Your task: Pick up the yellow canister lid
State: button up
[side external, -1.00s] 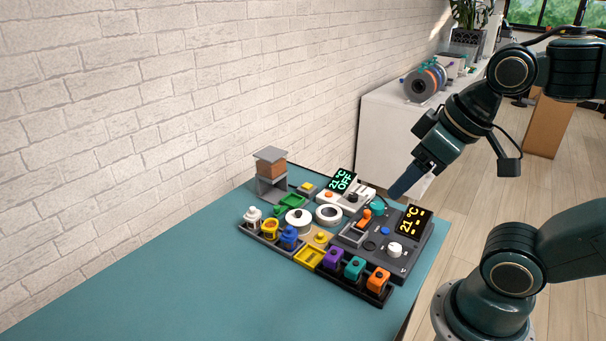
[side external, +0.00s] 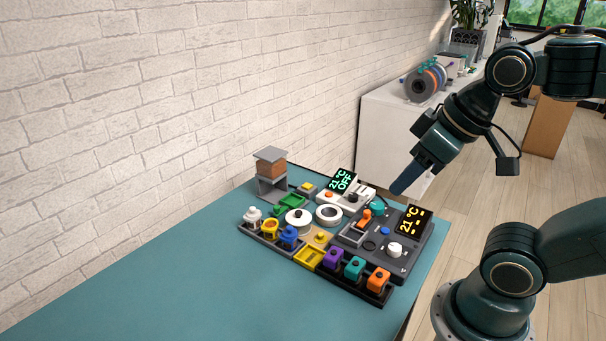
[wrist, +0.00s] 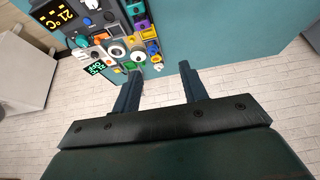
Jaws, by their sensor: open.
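A yellow canister (side external: 270,229) stands in the dark rack at the front left of the bench, between a white one and a blue one; its top looks ring-like. A flat yellow piece with a small round knob (side external: 320,237) lies just right of the blue canister and looks like a lid, but it is small in view. In the wrist view the yellow canister (wrist: 156,58) is near the group's lower right. My gripper (side external: 398,188) is above the back right of the group, apart from everything. In the wrist view my gripper (wrist: 161,71) is open and empty.
A dark device with a yellow display (side external: 413,222) and a white device with a green display (side external: 342,181) stand near my gripper. Purple, teal and orange canisters (side external: 378,280) fill the front right rack. A grey stand (side external: 270,185) is at the back left. The bench's left part is clear.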

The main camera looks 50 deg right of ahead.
jog(key=w, duration=0.1)
jog(key=m+g, duration=0.6)
jog(key=m, duration=0.3)
send_over(321, 233)
notch_tip(321, 233, down, 21)
jog(key=shift+f, duration=0.2)
jog(key=shift+a+f, duration=0.1)
jog(key=shift+f, duration=4.05)
